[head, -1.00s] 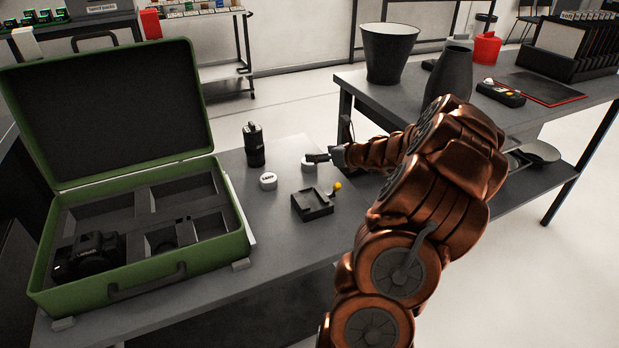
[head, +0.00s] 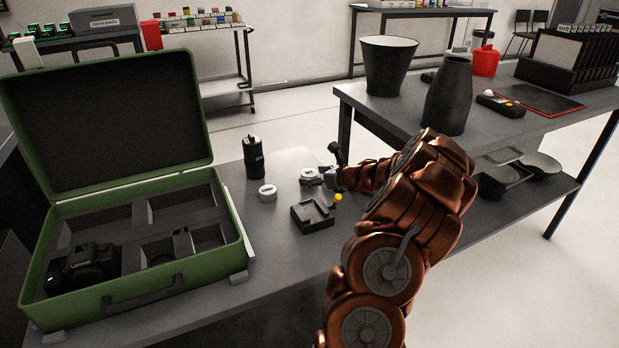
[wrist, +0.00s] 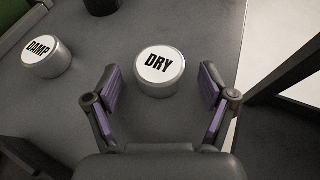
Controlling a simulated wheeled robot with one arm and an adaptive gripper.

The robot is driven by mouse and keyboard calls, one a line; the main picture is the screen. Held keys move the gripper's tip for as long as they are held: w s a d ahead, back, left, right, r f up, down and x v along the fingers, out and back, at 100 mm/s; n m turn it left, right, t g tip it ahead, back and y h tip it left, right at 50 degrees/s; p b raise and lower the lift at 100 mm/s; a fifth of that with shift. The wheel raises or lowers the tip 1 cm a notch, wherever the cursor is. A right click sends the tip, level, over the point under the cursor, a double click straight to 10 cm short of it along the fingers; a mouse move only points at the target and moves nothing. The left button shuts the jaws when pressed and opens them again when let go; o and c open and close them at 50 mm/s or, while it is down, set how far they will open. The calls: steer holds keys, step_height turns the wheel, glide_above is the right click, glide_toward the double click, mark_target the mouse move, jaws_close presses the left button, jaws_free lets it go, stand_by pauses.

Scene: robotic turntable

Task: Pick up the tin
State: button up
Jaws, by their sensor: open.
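Two short silver tins with white lids stand on the grey table. The tin marked DRY (wrist: 159,72) is centred ahead in the wrist view, between the fingertips, with a gap on each side. It also shows in the head view (head: 309,173), right beside my gripper. The tin marked DAMP (wrist: 46,58) stands to its left, and also shows in the head view (head: 267,193). My gripper (wrist: 160,88) is open and empty, its purple-padded fingers apart. In the head view my gripper (head: 322,178) is small and partly hidden by my arm.
A black canister (head: 253,157) stands behind the tins. An open green case (head: 226,222) holding a camera (head: 88,268) is at left. A higher table (head: 401,118) with vases stands at right.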

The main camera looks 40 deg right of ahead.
mark_target(312, 174)
steer(key=shift+w+f, duration=0.25)
steer(key=shift+w, duration=0.25)
steer(key=c, duration=1.2)
steer(key=shift+r, duration=0.1)
steer(key=shift+c, duration=0.2)
step_height(312, 174, up, 10)
steer(key=shift+a+p, duration=0.1)
steer(key=shift+p, duration=0.55)
steer(key=w+a+r+n+y, duration=0.25)
steer(key=w+a, duration=0.35)
steer(key=a, duration=0.7)
steer(key=w+a+r, duration=0.1)
steer(key=a, duration=1.4)
steer(key=w+a+r, duration=0.1)
steer(key=a+r, duration=0.1)
steer(key=a, duration=1.4)
step_height(312, 174, up, 26)
steer(key=p, duration=2.6)
steer(key=shift+s+d+g, duration=0.15)
steer(key=shift+s+g, duration=0.15)
steer(key=shift+g, duration=0.1)
